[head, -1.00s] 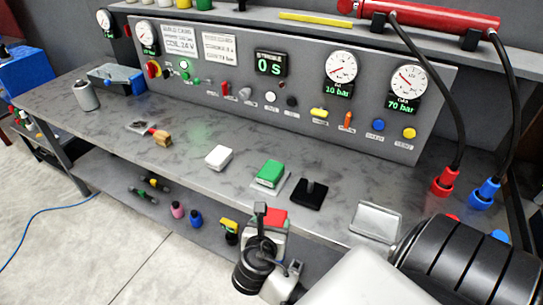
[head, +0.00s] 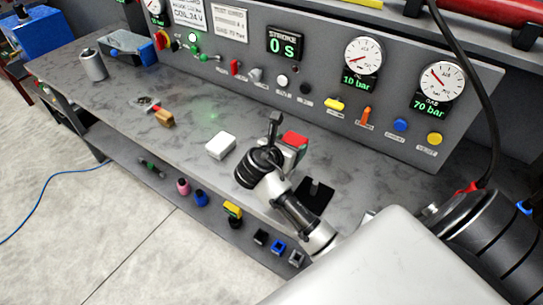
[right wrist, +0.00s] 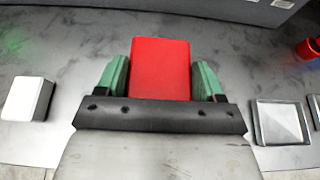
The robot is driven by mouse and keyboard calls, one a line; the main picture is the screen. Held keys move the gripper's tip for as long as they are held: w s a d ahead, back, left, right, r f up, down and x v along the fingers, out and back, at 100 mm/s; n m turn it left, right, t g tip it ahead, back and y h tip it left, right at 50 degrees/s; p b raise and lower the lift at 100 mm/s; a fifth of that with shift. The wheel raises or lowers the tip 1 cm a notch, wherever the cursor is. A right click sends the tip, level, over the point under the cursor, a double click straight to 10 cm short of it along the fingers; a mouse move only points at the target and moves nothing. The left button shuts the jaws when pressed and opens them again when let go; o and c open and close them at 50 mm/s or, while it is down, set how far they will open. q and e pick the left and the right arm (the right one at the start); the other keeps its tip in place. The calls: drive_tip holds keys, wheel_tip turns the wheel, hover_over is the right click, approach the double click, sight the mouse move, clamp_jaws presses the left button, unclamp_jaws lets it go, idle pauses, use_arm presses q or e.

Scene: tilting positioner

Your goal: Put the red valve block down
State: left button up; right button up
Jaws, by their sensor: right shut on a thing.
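The red valve block (head: 295,139) is in my right gripper (head: 284,143), over the middle of the bench. In the right wrist view the red block (right wrist: 160,68) sits between the two green finger pads of the gripper (right wrist: 160,82), which is shut on it. In the head view the gripper and wrist cover most of the block and the bench under it. I cannot tell whether the block touches the bench. My left gripper is not in view.
A white block (head: 220,145) lies just left of the gripper; it also shows in the wrist view (right wrist: 28,98). A black stand (head: 314,195) is to the right. A metal tray (right wrist: 282,122) lies further right. The gauge panel (head: 310,75) stands behind. The bench's left part is clearer.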

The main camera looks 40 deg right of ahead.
drive_tip(key=w+f, duration=0.1)
drive_tip(key=w+a+f, duration=0.1)
drive_tip(key=w, duration=0.2)
drive_tip(key=shift+a+f, duration=0.35)
drive_tip(key=shift+f, duration=0.05)
drive_tip(key=shift+w+a+f, duration=0.2)
drive_tip(key=shift+w+a, duration=0.1)
drive_tip(key=shift+a, duration=0.05)
drive_tip(key=shift+a+f, duration=0.1)
drive_tip(key=shift+f, duration=0.2)
wheel_tip(320, 180, down, 4)
drive_tip(key=shift+r+p, duration=0.25)
drive_tip(key=shift+p, duration=0.2)
drive_tip(key=shift+f, duration=0.1)
drive_tip(key=o, duration=1.4)
drive_tip(key=shift+s, duration=0.1)
